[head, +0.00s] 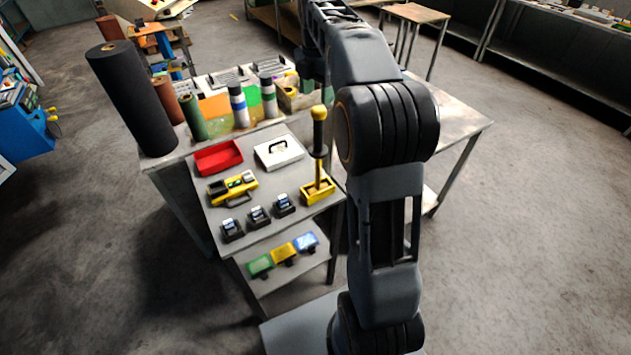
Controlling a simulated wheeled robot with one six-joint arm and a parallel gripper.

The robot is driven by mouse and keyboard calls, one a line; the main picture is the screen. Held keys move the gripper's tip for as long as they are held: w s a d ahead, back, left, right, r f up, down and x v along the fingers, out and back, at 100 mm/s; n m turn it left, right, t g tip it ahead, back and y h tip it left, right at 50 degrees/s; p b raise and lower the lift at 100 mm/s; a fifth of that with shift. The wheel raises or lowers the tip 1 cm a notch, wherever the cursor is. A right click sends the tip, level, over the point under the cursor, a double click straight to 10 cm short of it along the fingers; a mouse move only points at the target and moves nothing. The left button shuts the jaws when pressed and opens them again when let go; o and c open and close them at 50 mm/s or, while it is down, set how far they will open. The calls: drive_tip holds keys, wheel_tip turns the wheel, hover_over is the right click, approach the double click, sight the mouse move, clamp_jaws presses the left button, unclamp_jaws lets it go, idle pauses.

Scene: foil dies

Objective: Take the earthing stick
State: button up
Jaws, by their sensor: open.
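What looks like the earthing stick (319,131) stands upright in the head view, with a yellow top, a dark middle and a yellow lower part. Its foot is in a yellow holder (318,192) at the right end of the grey sloped shelf. The stick is close to the left of my arm in the picture. The jaws of my gripper cannot be made out; my arm rises on the right and its far end is at the top, beyond the stick.
A red tray (218,157), a white case (278,151), a yellow tool carrier (233,187) and several small black holders share the shelf. Dark rolls (131,98) and several cylinders stand behind. Open floor (530,220) lies to the right.

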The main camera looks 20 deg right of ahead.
sight(318, 113)
drive_tip(key=f, duration=0.3)
drive_tip(key=shift+d+f, duration=0.25)
drive_tip(key=shift+f+p, duration=0.65)
drive_tip(key=shift+f, duration=2.2)
clamp_jaws()
